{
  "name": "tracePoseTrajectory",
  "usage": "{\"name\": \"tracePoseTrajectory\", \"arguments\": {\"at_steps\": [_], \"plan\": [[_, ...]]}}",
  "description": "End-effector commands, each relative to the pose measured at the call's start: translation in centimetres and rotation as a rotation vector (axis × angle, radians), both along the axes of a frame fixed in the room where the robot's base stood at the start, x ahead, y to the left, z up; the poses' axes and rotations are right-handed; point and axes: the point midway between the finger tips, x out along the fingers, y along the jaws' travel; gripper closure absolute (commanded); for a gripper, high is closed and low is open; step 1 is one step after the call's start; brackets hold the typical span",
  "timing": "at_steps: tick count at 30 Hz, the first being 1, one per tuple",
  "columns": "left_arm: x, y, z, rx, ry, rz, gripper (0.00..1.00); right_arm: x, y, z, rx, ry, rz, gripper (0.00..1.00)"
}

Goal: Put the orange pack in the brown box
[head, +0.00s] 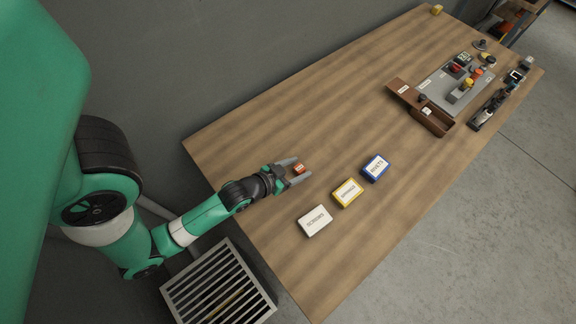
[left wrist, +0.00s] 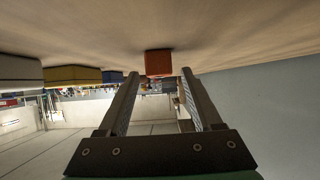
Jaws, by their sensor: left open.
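The small orange pack (head: 299,169) lies on the wooden table near its left end. My left gripper (head: 303,167) is open and low over the table, with its fingertips on either side of the pack. In the left wrist view the pack (left wrist: 158,62) shows between the fingertips (left wrist: 160,73), with a gap on each side. The brown box (head: 438,126) stands farther right on the table, with a small white-labelled item in it. My right gripper is not in view.
White (head: 315,220), yellow (head: 347,193) and blue (head: 376,168) labelled boxes stand in a row right of the gripper. A grey board (head: 439,85) with several parts lies beside the brown box. The table between the pack and brown box is mostly clear.

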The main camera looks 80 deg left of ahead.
Motion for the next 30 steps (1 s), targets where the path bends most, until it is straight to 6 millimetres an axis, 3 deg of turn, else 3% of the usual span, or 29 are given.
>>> {"name": "tracePoseTrajectory", "arguments": {"at_steps": [9, 13, 18, 30], "plan": [[-5.9, -3.5, 3.8, -0.001, 0.004, -0.005, 0.34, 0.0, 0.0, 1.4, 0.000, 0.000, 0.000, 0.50], [-7.3, -4.4, 4.5, 0.000, 0.004, -0.007, 0.34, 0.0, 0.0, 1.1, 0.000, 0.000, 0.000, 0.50], [-8.1, -4.7, 5.1, 0.000, 0.000, -0.002, 0.34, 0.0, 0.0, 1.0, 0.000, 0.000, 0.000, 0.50], [-7.6, -4.6, 5.3, 0.003, -0.010, -0.003, 0.34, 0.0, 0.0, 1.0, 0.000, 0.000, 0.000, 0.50]]}}
